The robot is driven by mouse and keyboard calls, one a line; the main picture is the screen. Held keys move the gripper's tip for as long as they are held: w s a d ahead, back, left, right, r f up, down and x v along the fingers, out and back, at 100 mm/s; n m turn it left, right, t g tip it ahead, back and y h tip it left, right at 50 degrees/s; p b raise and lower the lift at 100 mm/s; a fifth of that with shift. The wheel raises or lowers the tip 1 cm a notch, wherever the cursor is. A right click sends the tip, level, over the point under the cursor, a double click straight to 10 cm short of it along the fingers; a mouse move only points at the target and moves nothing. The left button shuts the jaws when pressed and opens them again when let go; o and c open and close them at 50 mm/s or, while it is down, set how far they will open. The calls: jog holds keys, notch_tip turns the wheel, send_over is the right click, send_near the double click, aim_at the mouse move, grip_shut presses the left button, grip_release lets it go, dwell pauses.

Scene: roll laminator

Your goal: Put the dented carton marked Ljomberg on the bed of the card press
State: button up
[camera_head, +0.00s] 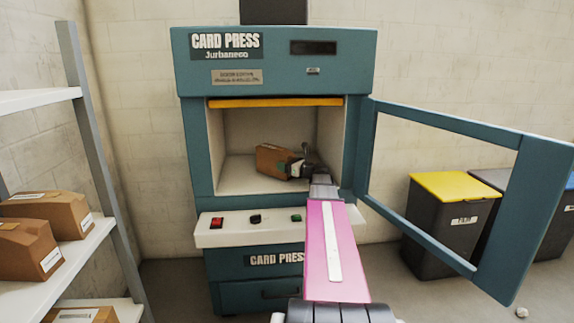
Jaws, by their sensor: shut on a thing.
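The card press (190,130) is a teal cabinet with its framed door (540,190) swung open to the right. Its pale bed (237,182) shows inside the opening. A brown carton (272,160) is inside the chamber, tilted, over the bed. A green patch shows near its right end; I cannot read a name on it. My gripper (297,167) reaches in through the opening and is shut on the carton's right end. My pink arm link hides part of the press front. Whether the carton's underside touches the bed is unclear.
A shelf rack (95,150) at left holds more brown cartons (45,210). A control ledge (225,235) with red, black and green buttons juts out below the opening. An orange bar (275,102) crosses the opening's top. Dark bins, one yellow-lidded (448,186), stand behind the open door.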

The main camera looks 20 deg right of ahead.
jog(key=shift+f, duration=0.3)
jog(key=o, duration=1)
jog(key=shift+c, duration=0.2)
